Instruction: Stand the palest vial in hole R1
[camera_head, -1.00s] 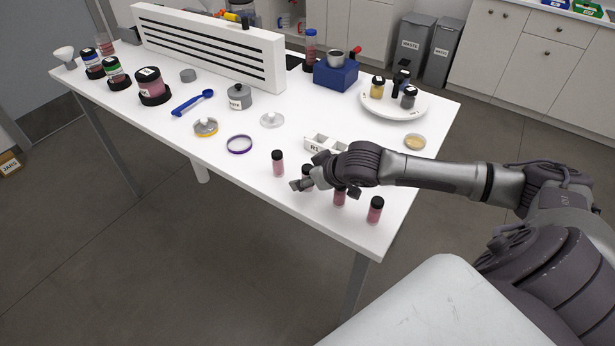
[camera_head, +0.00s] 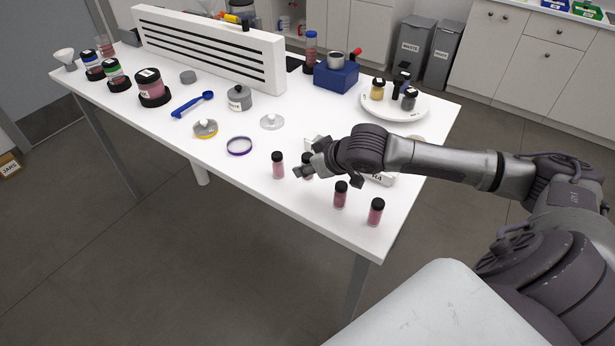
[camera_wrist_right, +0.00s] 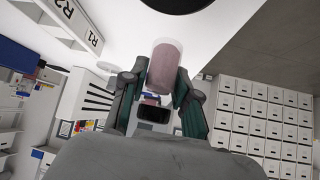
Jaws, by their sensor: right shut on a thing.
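My right gripper (camera_head: 303,171) is shut on a small vial, whose dark cap (camera_head: 307,158) shows between the fingers in the head view. In the right wrist view the fingers (camera_wrist_right: 162,76) grip the vial (camera_wrist_right: 165,60), clear with dull pale pink contents. Three other dark-capped pink vials stand upright on the table: one left of the gripper (camera_head: 278,167), two to its right (camera_head: 340,197) (camera_head: 376,213). The white rack (camera_head: 384,179) is mostly hidden behind my right arm; its R1 and R2 labels show in the wrist view (camera_wrist_right: 75,28). My left gripper is out of view.
A purple-rimmed ring (camera_head: 239,146) and a clear lid (camera_head: 271,122) lie left of the rack. A white round tray (camera_head: 395,108) with several small jars stands behind my arm. The table's front edge is close to the vials.

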